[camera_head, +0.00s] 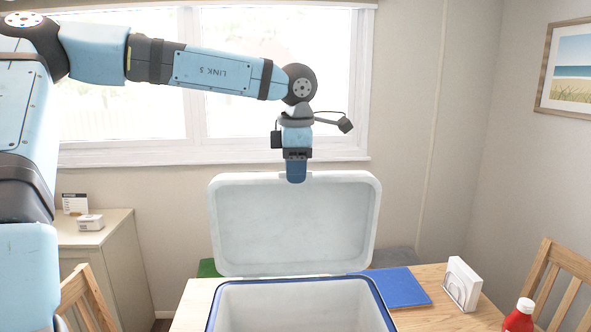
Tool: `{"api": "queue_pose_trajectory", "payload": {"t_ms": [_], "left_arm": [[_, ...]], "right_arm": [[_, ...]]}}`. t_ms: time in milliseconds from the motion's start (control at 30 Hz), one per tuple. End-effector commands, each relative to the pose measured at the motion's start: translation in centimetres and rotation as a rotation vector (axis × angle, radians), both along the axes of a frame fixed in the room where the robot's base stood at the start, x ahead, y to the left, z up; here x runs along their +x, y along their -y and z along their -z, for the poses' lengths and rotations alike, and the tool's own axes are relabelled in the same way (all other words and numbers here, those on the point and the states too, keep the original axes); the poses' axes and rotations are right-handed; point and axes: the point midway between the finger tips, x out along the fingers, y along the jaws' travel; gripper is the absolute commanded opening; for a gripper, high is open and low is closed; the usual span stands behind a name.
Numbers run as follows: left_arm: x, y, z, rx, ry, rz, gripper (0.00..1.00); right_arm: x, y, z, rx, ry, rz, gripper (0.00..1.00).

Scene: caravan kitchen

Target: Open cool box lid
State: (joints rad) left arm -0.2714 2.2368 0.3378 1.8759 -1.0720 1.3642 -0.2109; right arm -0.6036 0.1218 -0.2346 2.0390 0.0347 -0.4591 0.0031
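The cool box (298,306) stands on the table with its white inside showing, cut off by the bottom of the view. Its lid (295,228) stands raised, about upright, at the back of the box, with its pale inner face toward me. My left gripper (296,180) is at the middle of the lid's top edge, pointing down. It overlaps the edge in the picture; I cannot tell whether it touches or grips it. Its fingers show edge-on, so their opening is unclear. My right gripper is not in view.
The wooden table (440,318) holds a blue flat item (398,288), a white napkin holder (462,283) and a red bottle (520,316) on the right. Wooden chairs stand at left (88,298) and right (562,282). A cabinet (112,262) stands at left, below the window.

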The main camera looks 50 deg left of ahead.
Motion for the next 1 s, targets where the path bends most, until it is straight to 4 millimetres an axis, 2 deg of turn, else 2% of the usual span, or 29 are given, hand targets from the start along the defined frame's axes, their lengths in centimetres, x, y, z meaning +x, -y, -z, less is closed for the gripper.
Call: {"api": "queue_pose_trajectory", "payload": {"t_ms": [267, 433, 567, 800, 1000], "left_arm": [[0.0, 0.0, 0.0, -0.001, 0.001, 0.001, 0.34], [0.0, 0.1, -1.1, 0.000, 0.004, 0.000, 0.34], [-0.2, 0.3, -3.5, 0.001, 0.005, 0.000, 0.34], [-0.6, 0.8, -9.1, 0.001, 0.004, -0.001, 0.34], [-0.9, 1.1, -12.4, 0.001, 0.002, -0.001, 0.34]], "right_arm": [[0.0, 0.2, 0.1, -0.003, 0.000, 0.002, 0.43], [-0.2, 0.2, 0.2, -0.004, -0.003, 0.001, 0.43], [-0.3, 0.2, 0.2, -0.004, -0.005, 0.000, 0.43], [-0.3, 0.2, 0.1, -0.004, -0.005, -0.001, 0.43], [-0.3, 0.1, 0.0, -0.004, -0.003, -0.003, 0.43]]}}
